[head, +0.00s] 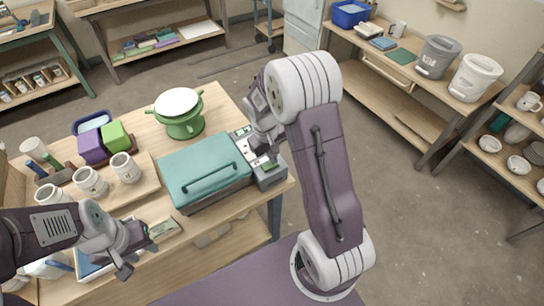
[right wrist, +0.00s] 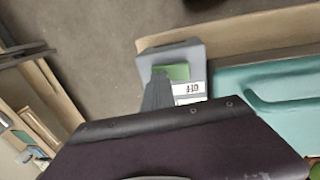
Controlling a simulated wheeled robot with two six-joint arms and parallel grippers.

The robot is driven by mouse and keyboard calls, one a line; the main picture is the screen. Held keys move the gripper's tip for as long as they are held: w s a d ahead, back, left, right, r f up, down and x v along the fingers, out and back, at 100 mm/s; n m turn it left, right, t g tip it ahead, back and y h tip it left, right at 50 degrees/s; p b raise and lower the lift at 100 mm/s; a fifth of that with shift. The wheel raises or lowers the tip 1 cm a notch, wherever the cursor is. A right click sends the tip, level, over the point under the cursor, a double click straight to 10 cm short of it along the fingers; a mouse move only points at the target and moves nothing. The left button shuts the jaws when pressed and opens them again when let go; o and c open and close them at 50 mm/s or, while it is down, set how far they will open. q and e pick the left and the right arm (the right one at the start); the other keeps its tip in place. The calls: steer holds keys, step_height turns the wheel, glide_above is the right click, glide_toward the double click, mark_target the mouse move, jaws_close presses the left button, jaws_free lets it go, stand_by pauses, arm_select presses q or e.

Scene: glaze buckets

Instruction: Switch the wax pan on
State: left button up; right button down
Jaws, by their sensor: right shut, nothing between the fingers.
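The wax pan appears to be the teal lidded box (head: 207,172) with a handle on its lid, on the wooden bench. A grey control unit (head: 270,180) with green parts runs along its right side. In the right wrist view the unit (right wrist: 188,50) shows a green patch (right wrist: 178,72) and a white label (right wrist: 190,91) reading OFF, upside down. My right gripper (head: 268,150) is shut and empty, right over this unit; its dark fingers (right wrist: 158,92) overlap the unit's edge. I cannot tell whether they touch it. My left gripper (head: 137,260) seems open and empty near the bench's front.
A green pot (head: 180,123) with a white top stands behind the pan. Grey and white buckets (head: 474,78) stand on a far bench. Floor right of the bench is clear.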

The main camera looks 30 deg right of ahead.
steer(key=shift+a, duration=0.2)
steer(key=shift+a+r, duration=0.1)
steer(key=shift+a, duration=0.55)
steer(key=r+p, duration=0.5)
steer(key=shift+w+d+r, duration=0.1)
steer(key=shift+d+r, duration=0.15)
steer(key=shift+d, duration=0.1)
step_height(320, 180, up, 8)
steer(key=d, duration=0.1)
steer(key=shift+d+r, duration=0.2)
steer(key=shift+r, duration=0.05)
